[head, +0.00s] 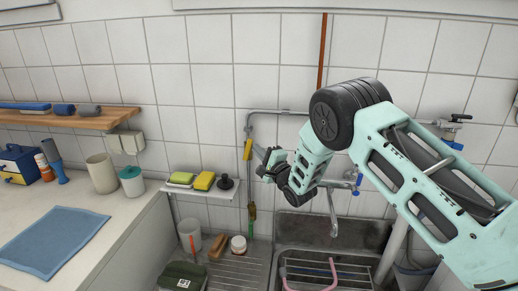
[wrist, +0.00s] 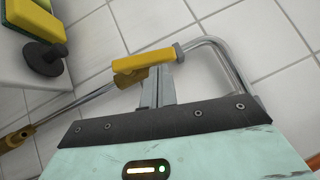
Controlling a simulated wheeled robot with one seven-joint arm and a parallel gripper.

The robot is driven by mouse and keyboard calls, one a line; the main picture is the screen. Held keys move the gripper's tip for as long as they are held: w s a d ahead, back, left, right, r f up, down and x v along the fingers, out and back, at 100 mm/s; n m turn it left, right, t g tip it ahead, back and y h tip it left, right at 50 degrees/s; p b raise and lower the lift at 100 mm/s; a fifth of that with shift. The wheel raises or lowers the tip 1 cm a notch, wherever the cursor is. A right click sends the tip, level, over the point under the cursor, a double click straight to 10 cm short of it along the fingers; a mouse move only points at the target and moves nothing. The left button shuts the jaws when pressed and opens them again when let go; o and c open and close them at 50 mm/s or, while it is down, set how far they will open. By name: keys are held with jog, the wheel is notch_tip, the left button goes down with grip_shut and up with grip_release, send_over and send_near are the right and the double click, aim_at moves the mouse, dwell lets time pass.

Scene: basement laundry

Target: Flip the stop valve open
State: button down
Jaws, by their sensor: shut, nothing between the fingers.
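The stop valve's yellow lever (head: 247,150) is on the thin metal pipe on the tiled wall, just below the pipe's bend. In the wrist view the yellow lever (wrist: 143,62) lies at a slight angle to the pipe, over a darker yellow valve part (wrist: 128,79). My gripper (head: 265,160) is close to the right of the lever. In the wrist view my gripper (wrist: 159,72) is shut and empty, its fingertips at the lever's near edge. I cannot tell whether they touch it.
A small shelf (head: 203,190) with sponges and a black plunger-like object (head: 226,183) is left of the pipe. A metal sink (head: 345,235) and tap (head: 333,210) lie below my arm. The counter (head: 120,215) is at left.

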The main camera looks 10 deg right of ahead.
jog(key=shift+w+b, duration=0.1)
jog(key=shift+b, duration=0.35)
jog(key=shift+w+a+r+n+g+h+b, duration=0.1)
jog(key=shift+a+r+n+g+h+b, duration=0.1)
jog(key=shift+a+r+n+g+b, duration=0.35)
jog(key=shift+a+r+n+g+h+b, duration=0.1)
jog(key=shift+n+g+h+b, duration=0.15)
jog(key=shift+n+g, duration=0.45)
jog(key=shift+d, duration=0.1)
